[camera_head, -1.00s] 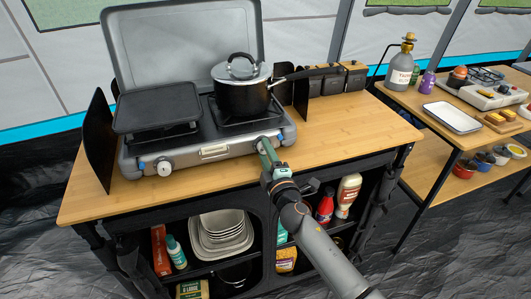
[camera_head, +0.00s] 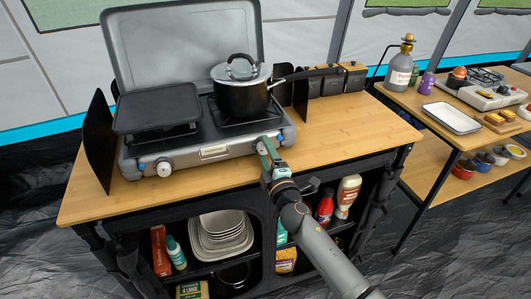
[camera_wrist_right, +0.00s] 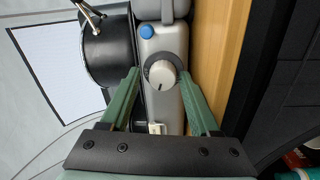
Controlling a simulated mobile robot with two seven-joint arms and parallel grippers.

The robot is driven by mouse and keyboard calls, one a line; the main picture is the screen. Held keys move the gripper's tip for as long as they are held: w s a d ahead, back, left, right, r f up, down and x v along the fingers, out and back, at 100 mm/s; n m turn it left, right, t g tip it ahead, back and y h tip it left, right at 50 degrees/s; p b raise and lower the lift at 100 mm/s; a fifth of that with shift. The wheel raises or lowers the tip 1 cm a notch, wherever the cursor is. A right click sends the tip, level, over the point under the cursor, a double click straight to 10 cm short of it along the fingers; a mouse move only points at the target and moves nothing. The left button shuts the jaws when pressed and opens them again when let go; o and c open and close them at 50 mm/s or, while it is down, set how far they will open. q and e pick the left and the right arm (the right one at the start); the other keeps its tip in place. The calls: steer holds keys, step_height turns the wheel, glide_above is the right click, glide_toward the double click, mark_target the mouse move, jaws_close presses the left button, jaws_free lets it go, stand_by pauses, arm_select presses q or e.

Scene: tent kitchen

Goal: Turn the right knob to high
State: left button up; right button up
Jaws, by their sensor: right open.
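The grey camping stove (camera_head: 190,159) stands on the wooden counter with its lid up. In the wrist view, its right knob (camera_wrist_right: 161,74) is a light grey dial with a dark pointer mark, on the front panel. My right gripper (camera_head: 264,148) is at the stove's front right. Its green fingers (camera_wrist_right: 160,80) are open and lie on either side of the knob; I cannot tell whether they touch it. In the head view the gripper mostly hides this knob. The left knob (camera_head: 164,169) shows clear. My left gripper is not in view.
A black lidded pot (camera_head: 241,97) sits on the right burner, its handle pointing right. A dark griddle (camera_head: 157,107) covers the left burner. A blue button (camera_wrist_right: 146,32) is beside the right knob. The counter (camera_head: 345,137) is clear right of the stove.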

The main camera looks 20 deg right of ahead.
steer(key=shift+f, duration=0.3)
steer(key=shift+a+m, duration=0.1)
steer(key=shift+m, duration=0.9)
steer(key=m, duration=0.4)
steer(key=shift+r+p, duration=0.1)
steer(key=shift+p, duration=0.3)
steer(key=m+p, duration=0.1)
steer(key=m, duration=0.2)
steer(key=shift+r+m+h, duration=0.1)
steer(key=shift+m+h, duration=0.3)
steer(key=m+p, duration=0.1)
steer(key=m, duration=0.3)
steer(key=shift+r+g, duration=0.1)
steer(key=shift+g, duration=0.2)
steer(key=s, duration=1.3)
steer(key=s+f+g+y+p, duration=0.2)
steer(key=s+f+g+p, duration=0.2)
steer(key=s+f, duration=1.1)
steer(key=s+g, duration=0.2)
steer(key=g, duration=0.1)
steer(key=shift+a+f+m, duration=0.15)
steer(key=shift+f+m, duration=0.05)
steer(key=shift+m, duration=0.1)
